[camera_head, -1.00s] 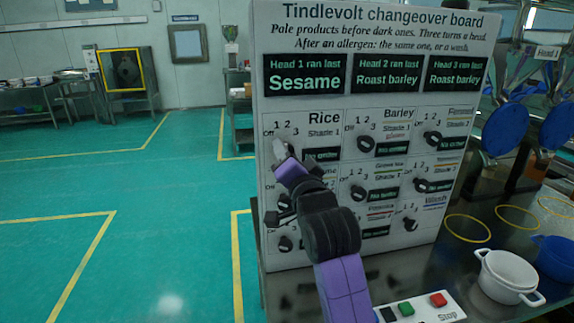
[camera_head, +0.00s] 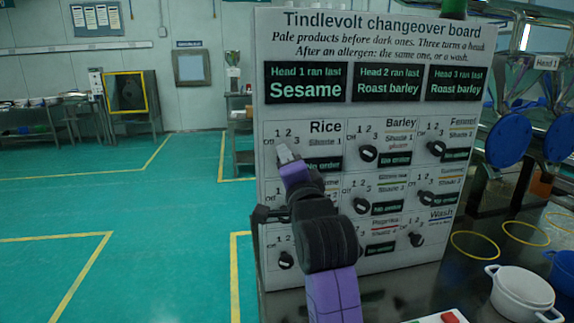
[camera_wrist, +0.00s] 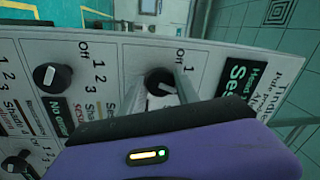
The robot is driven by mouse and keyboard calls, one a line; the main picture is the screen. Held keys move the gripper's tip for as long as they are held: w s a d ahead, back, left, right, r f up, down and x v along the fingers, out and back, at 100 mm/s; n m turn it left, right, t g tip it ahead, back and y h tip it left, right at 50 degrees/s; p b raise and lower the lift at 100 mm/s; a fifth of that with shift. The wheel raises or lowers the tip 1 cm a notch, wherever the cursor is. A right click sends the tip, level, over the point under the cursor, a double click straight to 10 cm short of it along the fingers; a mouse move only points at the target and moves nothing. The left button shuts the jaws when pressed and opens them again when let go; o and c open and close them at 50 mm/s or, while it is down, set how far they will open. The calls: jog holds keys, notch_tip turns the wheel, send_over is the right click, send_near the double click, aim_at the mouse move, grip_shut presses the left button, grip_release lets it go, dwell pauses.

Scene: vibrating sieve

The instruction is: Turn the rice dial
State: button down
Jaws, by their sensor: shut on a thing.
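The rice dial (camera_wrist: 157,82) is a round black knob on the white changeover board (camera_head: 263,200), top left of the dial grid. In the wrist view my gripper (camera_wrist: 166,90) has its two pale fingers on either side of the knob, shut on it. In the head view my gripper (camera_head: 287,153) covers the rice dial, so the knob is hidden there. The marks Off, 1, 2 and 3 stand around the knob. I cannot tell for sure which mark it points to. The display under Rice (camera_head: 324,163) reads "No order".
Other dials surround it, with the barley dial (camera_head: 368,154) to the right and another dial (camera_wrist: 52,77) below it on the board. A "Sesame" screen (camera_head: 306,82) is above. A white pot (camera_head: 522,293) and blue-faced machines (camera_head: 508,140) are at right. Open floor lies left.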

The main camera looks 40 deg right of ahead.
jog(key=shift+r, duration=0.15)
jog(key=c, duration=0.9)
grip_release()
jog(key=shift+s+a, duration=0.1)
jog(key=b+v, duration=0.1)
jog(key=v, duration=0.6)
jog(key=shift+s+a, duration=0.15)
jog(key=shift+s, duration=0.15)
